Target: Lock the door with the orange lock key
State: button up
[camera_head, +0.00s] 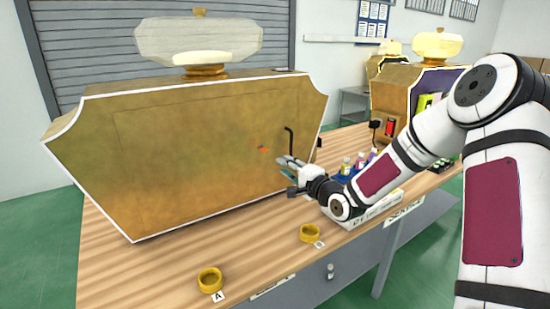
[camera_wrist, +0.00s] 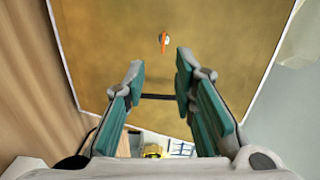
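The orange lock key (camera_head: 263,148) sits on the front door (camera_head: 190,150) of the large gold bottle-shaped machine. The key also shows in the wrist view (camera_wrist: 164,41), at the upper middle, beyond my fingertips. A black bar handle (camera_head: 289,140) stands on the door to the right of the key. In the wrist view the handle (camera_wrist: 158,97) spans the gap between my fingers. My gripper (camera_head: 284,167) is open and empty, right of and slightly below the key, near the handle's lower end. I cannot tell whether it touches the handle. The door looks shut.
The wooden table (camera_head: 160,275) bears a gold ring marked A (camera_head: 210,279) and another gold ring (camera_head: 311,234) at its front. Small coloured bottles (camera_head: 360,161) stand right of my gripper, partly behind my arm. Another gold machine (camera_head: 392,88) stands behind.

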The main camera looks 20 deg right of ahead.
aim_at(266, 151)
jog(key=b+x, duration=0.2)
jog(key=x, duration=1.1)
jog(key=shift+w+d+r+m, duration=0.15)
jog(key=shift+w+d+m, duration=0.15)
jog(key=shift+w, duration=0.05)
jog(key=shift+c, duration=0.6)
grip_shut()
